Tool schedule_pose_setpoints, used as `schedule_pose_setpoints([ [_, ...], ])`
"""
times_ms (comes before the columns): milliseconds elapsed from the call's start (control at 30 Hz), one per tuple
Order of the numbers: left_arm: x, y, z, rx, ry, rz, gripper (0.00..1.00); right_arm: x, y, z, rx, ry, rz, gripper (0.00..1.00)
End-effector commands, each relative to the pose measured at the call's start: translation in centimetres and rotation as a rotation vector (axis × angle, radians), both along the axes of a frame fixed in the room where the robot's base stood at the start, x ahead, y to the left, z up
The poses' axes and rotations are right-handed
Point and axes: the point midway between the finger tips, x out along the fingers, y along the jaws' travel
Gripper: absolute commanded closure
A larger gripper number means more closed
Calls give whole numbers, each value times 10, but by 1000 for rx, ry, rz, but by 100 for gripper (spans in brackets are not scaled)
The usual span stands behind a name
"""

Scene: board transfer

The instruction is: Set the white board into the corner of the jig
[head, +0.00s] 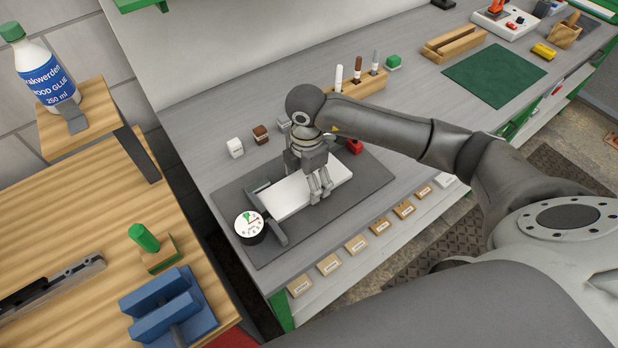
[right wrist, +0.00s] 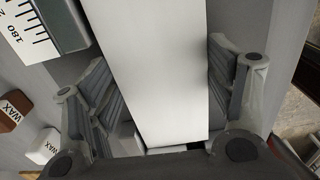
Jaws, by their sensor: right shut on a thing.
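The white board (head: 290,197) is over the dark grey mat (head: 370,178) on the bench. My right gripper (head: 321,190) is shut on it, with fingers on both long sides. In the right wrist view the board (right wrist: 155,65) runs between the fingers (right wrist: 160,85). The jig's grey bars show at the board's left: one on the far side (head: 257,187) and one across the left end (head: 274,229). The board's left end is close to the bars. I cannot tell whether it touches them or lies flat. My left gripper is not in view.
A round white-faced dial (head: 248,226) stands just left of the jig. Small blocks (head: 235,147) and a red thing (head: 354,146) stand behind the board. A wooden marker holder (head: 358,94) is further back. The mat's right part is clear.

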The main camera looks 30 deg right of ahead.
Motion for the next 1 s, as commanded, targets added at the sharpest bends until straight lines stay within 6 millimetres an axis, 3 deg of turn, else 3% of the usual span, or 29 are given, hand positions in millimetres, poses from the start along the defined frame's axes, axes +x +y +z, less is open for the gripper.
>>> schedule_pose_setpoints([
  [1000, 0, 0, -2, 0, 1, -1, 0, 3, 9, 0, 15, -6, 6, 54],
])
